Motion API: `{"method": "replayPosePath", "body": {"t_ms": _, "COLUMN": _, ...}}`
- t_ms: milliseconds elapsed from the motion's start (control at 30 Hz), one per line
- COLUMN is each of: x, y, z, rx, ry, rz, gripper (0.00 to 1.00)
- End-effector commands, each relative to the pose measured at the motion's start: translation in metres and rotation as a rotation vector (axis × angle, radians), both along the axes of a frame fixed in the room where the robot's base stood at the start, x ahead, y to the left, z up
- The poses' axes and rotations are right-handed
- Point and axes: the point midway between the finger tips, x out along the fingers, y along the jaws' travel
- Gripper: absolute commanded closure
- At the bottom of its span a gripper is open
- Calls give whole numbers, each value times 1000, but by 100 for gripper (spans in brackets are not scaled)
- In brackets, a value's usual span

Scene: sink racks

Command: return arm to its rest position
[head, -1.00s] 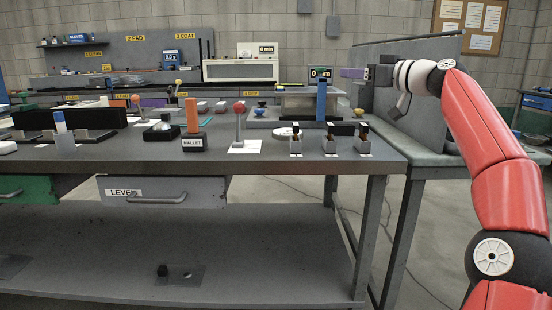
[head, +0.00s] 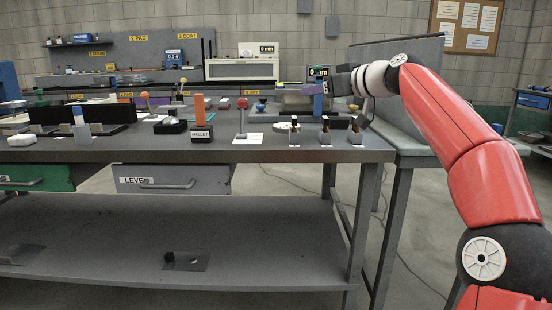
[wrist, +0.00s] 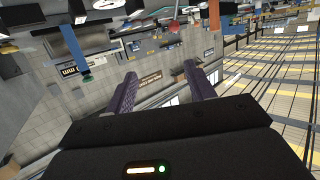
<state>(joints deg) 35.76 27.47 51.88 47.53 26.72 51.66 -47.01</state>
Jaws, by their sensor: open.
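My gripper (head: 318,88) is at the end of my raised red arm, above the right end of the workbench (head: 270,153). Its purple fingers point left in the head view. In the wrist view my gripper (wrist: 160,82) shows two purple fingers spread apart with nothing between them. The picture there is tilted, with the bench items near the top edge. In the head view the fingers overlap the bench items behind them, so their gap is not clear there.
An orange-handled item labelled mallet (head: 202,133), a red-knobbed lever (head: 242,118) and several small stands occupy the bench top. A grey drawer (head: 172,182) and a green drawer (head: 38,178) stick out below. A panelled side bench (head: 412,148) stands right, close under my arm.

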Motion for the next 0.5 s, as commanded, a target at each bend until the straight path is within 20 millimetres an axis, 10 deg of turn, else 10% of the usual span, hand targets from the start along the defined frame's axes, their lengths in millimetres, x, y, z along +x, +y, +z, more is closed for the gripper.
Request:
{"method": "replayPosePath", "body": {"t_ms": 300, "x": -72, "y": 92, "z": -88, "rx": -267, "ry": 260, "rz": -65, "gripper": 46}}
{"method": "replayPosePath", "body": {"t_ms": 500, "x": -168, "y": 78, "z": -165, "rx": -420, "ry": 459, "rz": -267, "gripper": 46}}
